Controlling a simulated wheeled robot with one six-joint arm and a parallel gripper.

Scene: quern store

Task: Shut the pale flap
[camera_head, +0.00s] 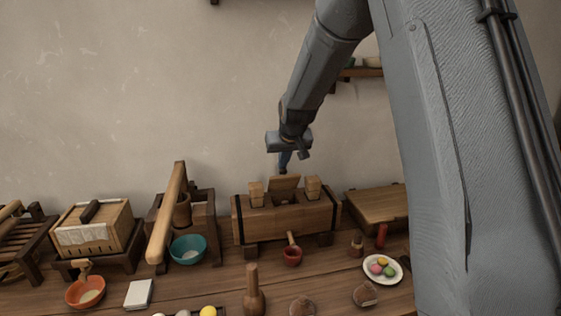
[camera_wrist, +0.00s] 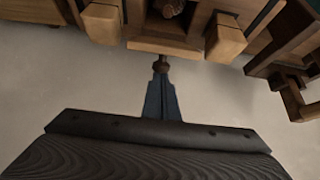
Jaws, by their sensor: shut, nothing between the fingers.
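The pale flap (camera_head: 286,184) is a light wooden board standing up, tilted, in the middle of a long wooden box (camera_head: 285,222), between two pale blocks. My gripper (camera_head: 283,169) is shut and empty, pointing down at the flap's upper edge. In the wrist view, my gripper (camera_wrist: 160,66) has its tip close to the edge of a wooden board (camera_wrist: 165,47) that looks like the flap. I cannot tell whether they touch. A dark opening with a round wooden part shows beyond this board.
The two pale blocks (camera_head: 256,193) (camera_head: 313,187) rise close on either side of the flap. A mortar with a long beam (camera_head: 168,212) stands left, a low wooden stand (camera_head: 376,204) right. The wall is behind.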

